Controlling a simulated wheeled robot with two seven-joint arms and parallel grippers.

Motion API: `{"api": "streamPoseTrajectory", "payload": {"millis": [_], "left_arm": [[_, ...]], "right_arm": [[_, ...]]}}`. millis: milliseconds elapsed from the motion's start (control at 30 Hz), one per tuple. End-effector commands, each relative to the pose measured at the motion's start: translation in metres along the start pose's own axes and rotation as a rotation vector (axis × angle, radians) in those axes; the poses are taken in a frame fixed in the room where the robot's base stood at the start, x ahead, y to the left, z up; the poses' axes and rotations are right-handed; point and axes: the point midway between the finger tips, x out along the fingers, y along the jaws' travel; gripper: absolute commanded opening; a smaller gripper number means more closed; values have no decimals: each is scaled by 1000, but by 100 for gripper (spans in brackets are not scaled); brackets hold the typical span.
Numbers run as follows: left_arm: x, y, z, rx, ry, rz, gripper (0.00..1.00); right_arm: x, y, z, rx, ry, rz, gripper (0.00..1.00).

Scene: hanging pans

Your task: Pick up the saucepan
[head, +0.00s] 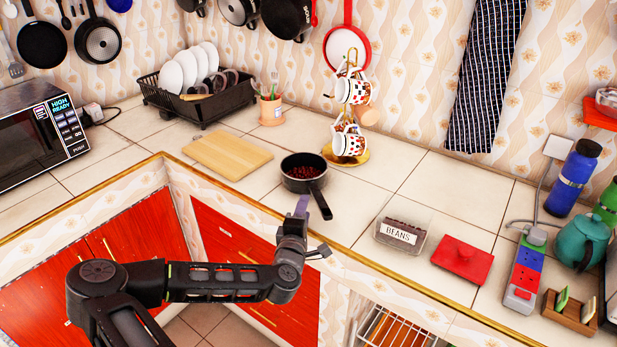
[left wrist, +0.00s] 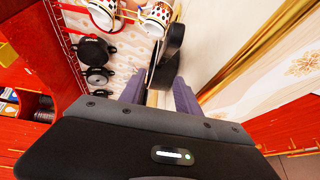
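The saucepan (head: 303,185) is black, holds dark red beans, and stands upright on the tiled counter near its front edge. Its handle (head: 319,203) points toward the front right, past the counter edge. My left gripper (head: 309,222) is at the counter edge, close to the handle. In the left wrist view its purple fingers (left wrist: 158,93) are spread apart. A black shape that looks like the saucepan's handle (left wrist: 168,58) shows between and beyond them; I cannot tell if either finger touches it. My right gripper is not in view.
A cutting board (head: 228,156) lies left of the saucepan. A mug stand (head: 350,157) with mugs is close behind it. Red cabinets (head: 232,248) are below the counter.

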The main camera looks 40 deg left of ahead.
Motion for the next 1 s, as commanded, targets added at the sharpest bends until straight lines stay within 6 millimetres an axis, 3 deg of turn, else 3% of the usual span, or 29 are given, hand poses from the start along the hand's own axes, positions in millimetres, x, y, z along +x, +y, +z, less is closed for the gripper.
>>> {"api": "streamPoseTrajectory", "payload": {"millis": [167, 467, 767, 1000], "left_arm": [[1, 0, 0, 0, -1, -1, 39], [26, 0, 1, 0, -1, -1, 39], [28, 0, 1, 0, -1, -1, 39], [55, 2, 1, -3, -1, -2, 39]], "right_arm": [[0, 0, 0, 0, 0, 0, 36], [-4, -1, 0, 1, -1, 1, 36], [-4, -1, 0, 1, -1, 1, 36], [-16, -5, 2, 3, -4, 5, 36]]}}
